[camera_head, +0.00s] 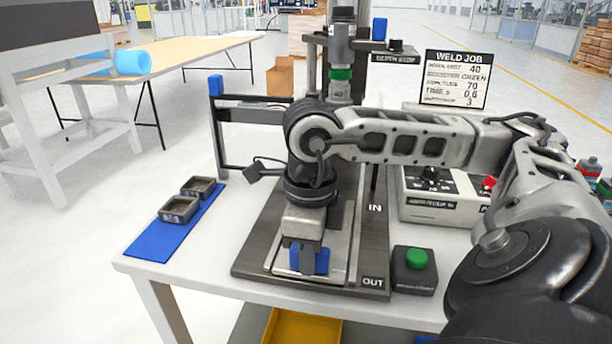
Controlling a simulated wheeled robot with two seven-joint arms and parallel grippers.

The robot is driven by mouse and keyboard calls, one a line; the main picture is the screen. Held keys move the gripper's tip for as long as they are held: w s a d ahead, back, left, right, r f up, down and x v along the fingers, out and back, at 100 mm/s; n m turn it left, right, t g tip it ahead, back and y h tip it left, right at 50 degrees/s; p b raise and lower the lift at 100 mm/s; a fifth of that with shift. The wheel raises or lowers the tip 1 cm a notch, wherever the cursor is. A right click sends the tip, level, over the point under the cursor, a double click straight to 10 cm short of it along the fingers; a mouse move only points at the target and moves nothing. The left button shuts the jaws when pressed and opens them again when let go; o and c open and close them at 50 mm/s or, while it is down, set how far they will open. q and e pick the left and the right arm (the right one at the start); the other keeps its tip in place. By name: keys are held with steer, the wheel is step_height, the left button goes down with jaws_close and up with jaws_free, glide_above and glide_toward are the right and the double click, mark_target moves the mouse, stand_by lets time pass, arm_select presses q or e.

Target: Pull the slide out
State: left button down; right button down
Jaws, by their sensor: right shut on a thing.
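The slide (343,258) is a light metal plate on the dark base of the welding press, at its front end near the "OUT" label (373,282). A blue handle (322,262) stands at the front of the slide. My right gripper (308,262) points down at the front of the slide and is shut on the blue handle. My right arm comes in from the right and hides the middle of the slide and whatever sits on it. The "IN" label (375,208) shows farther back. My left gripper is not in view.
A green button box (414,270) stands right of the base. A control box (440,208) with knobs and a red switch is behind it. Two small grey trays (180,209) sit on a blue mat (157,246) at left. A yellow bin (288,328) is below the table edge.

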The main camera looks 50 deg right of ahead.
steer(key=shift+s+a, duration=0.15)
steer(key=c, duration=1.3)
jaws_free()
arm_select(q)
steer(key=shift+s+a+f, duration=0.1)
arm_select(e)
steer(key=shift+o, duration=0.3)
steer(key=shift+a, duration=0.1)
steer(key=shift+r, duration=0.1)
steer(key=shift+r, duration=0.3)
arm_select(q)
steer(key=p, duration=0.2)
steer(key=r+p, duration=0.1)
steer(key=p, duration=0.1)
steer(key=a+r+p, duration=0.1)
steer(key=p, duration=0.1)
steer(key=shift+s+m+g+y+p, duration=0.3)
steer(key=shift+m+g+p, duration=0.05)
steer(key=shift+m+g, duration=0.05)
arm_select(e)
step_height(320, 180, up, 15)
